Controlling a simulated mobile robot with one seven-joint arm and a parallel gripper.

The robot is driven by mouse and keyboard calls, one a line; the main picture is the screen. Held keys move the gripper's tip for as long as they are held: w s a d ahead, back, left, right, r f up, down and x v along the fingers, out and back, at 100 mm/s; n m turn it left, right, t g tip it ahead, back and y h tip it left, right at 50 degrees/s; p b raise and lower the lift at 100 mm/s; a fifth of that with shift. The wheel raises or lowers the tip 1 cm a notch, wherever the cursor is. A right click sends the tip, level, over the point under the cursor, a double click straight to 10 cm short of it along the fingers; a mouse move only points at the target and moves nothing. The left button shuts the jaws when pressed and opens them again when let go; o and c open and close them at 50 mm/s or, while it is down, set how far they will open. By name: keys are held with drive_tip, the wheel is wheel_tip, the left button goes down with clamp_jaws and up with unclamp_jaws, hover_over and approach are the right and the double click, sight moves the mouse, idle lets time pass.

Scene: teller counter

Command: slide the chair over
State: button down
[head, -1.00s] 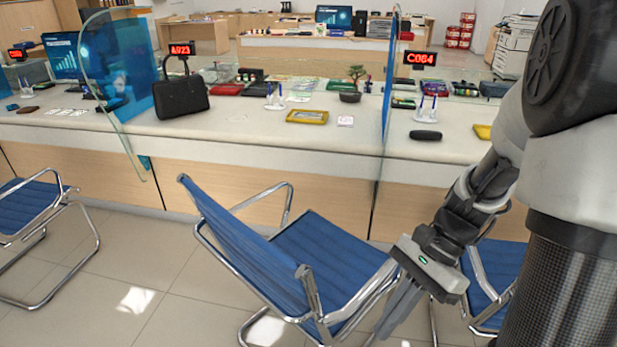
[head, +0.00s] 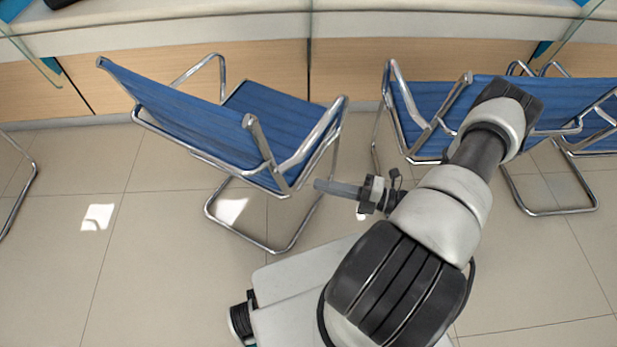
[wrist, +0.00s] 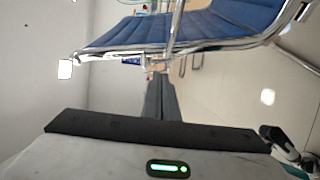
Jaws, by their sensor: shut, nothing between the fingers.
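The blue chair (head: 275,112) has a chrome frame and armrests and stands turned at an angle in front of the counter. Its backrest (head: 185,118) is toward the left and near side. My gripper (head: 322,186) is shut and empty, pointing left, at the right near side of this chair, close to its chrome frame below the seat level. I cannot tell whether the tips touch the frame. In the wrist view the shut fingers (wrist: 160,98) point toward the chair's seat edge and chrome frame (wrist: 150,50).
More blue chairs (head: 425,100) with chrome legs stand to the right, partly behind my arm. Another chair's chrome leg (head: 28,185) shows at the left edge. The counter's wood front (head: 350,72) runs behind. Tiled floor (head: 150,270) is open at the left and front.

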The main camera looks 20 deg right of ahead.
sight(274, 166)
drive_tip(key=x, duration=0.3)
drive_tip(key=w+x, duration=0.1)
drive_tip(key=x, duration=0.3)
drive_tip(key=d+x, duration=0.1)
drive_tip(key=x, duration=0.2)
drive_tip(key=shift+w+a+b, duration=0.2)
drive_tip(key=shift+w+b, duration=0.1)
drive_tip(key=shift+w, duration=0.05)
drive_tip(key=shift+w+a, duration=0.1)
drive_tip(key=shift+w, duration=0.65)
